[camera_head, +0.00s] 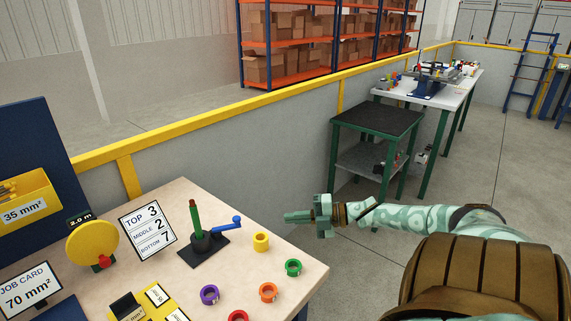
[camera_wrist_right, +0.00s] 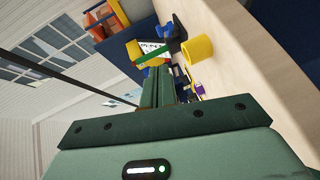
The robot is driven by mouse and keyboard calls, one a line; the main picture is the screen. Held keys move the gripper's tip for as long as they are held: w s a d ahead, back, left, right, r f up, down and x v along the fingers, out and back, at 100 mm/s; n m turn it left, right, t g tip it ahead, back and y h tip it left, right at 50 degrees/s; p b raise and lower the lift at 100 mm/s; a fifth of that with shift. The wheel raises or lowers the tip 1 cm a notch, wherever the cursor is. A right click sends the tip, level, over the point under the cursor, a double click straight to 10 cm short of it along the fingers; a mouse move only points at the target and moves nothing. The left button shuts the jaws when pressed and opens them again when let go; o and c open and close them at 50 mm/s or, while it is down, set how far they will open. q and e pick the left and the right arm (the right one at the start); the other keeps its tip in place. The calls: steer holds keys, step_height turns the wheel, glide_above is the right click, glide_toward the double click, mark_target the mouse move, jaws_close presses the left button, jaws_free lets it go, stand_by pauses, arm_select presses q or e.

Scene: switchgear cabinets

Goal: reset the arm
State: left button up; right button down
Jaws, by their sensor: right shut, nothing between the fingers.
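My right arm reaches in from the right in the head view. Its green right gripper (camera_head: 300,216) is shut and empty, out past the right edge of the wooden table (camera_head: 215,225). The gripper also shows in the right wrist view (camera_wrist_right: 157,85), its fingers together. The yellow ring shows large in the wrist view (camera_wrist_right: 198,49). My left gripper is not in view.
Green (camera_head: 293,267), orange (camera_head: 268,292), purple (camera_head: 209,294) and red rings lie on the table. A number card (camera_head: 147,231), a yellow disc (camera_head: 92,243) and a job card (camera_head: 28,290) stand at left. A dark-topped green bench (camera_head: 378,120) stands behind. Floor at right is open.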

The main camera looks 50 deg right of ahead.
stand_by(0.6)
steer(key=s+d+f+m+g+h, duration=0.1)
steer(key=s+d+f+m+h, duration=0.35)
steer(key=f, duration=0.45)
steer(key=s+d+f+m+g+h, duration=0.25)
steer(key=d+f+m+h, duration=0.3)
steer(key=f, duration=0.35)
steer(key=s+a+f+m+g+h, duration=0.2)
steer(key=s+f+m+g, duration=0.15)
steer(key=s+f, duration=0.7)
steer(key=s+a+f+m+g, duration=0.4)
steer(key=s+a+f, duration=0.9)
steer(key=s, duration=0.1)
steer(key=s+a+f+y, duration=0.1)
steer(key=s+a, duration=0.2)
steer(key=a, duration=0.4)
steer(key=s+a+f+g+y, duration=0.1)
steer(key=s+a+f, duration=0.1)
steer(key=a, duration=0.6)
steer(key=s+a+f+m+g+y, duration=0.1)
steer(key=s+a+f, duration=0.1)
steer(key=a, duration=0.6)
steer(key=shift+s+a+f+y, duration=0.15)
steer(key=shift+s+y, duration=0.25)
steer(key=shift+s, duration=0.45)
